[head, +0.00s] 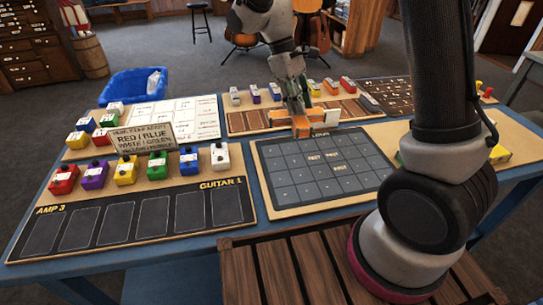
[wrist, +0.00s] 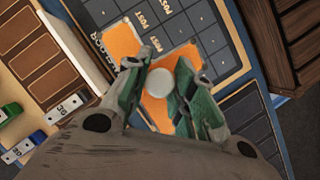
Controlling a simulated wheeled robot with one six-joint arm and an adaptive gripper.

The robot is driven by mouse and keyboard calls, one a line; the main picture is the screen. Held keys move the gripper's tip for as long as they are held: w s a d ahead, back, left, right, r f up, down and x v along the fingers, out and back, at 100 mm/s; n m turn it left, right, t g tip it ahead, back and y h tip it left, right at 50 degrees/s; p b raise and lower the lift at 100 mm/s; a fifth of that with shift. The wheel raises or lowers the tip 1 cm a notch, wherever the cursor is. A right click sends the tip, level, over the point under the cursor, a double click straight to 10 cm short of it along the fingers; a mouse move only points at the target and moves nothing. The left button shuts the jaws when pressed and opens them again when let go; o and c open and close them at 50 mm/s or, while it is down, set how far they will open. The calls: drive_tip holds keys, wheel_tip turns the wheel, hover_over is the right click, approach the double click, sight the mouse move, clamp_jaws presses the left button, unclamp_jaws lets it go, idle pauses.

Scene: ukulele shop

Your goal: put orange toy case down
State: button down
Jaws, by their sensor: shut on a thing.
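The orange toy case (head: 301,127) is in my gripper (head: 296,106) in the head view, at the back edge of the dark gridded board (head: 322,168). In the wrist view the orange case (wrist: 122,43) shows beyond and between the green fingers of my gripper (wrist: 160,72), with a round pale knob between the fingertips. The fingers are shut on it. The fingers hide part of the case, and I cannot tell whether its underside touches the board. The grid cells in view look empty.
A row of small coloured cases (head: 125,170) stands on the left board, behind the empty dark slots marked AMP 3 and GUITAR 1. A lettered sign (head: 143,138) stands behind them. More cases stand at the back. A blue bin (head: 133,87) is at the back left.

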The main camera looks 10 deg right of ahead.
sight(293, 120)
drive_tip(key=f, duration=0.2)
drive_tip(key=a+f, duration=0.1)
drive_tip(key=f, duration=0.2)
drive_tip(key=shift+a+f, duration=0.2)
drive_tip(key=shift+f, duration=2.25)
drive_tip(key=c, duration=1.2)
unclamp_jaws()
drive_tip(key=shift+f, duration=0.15)
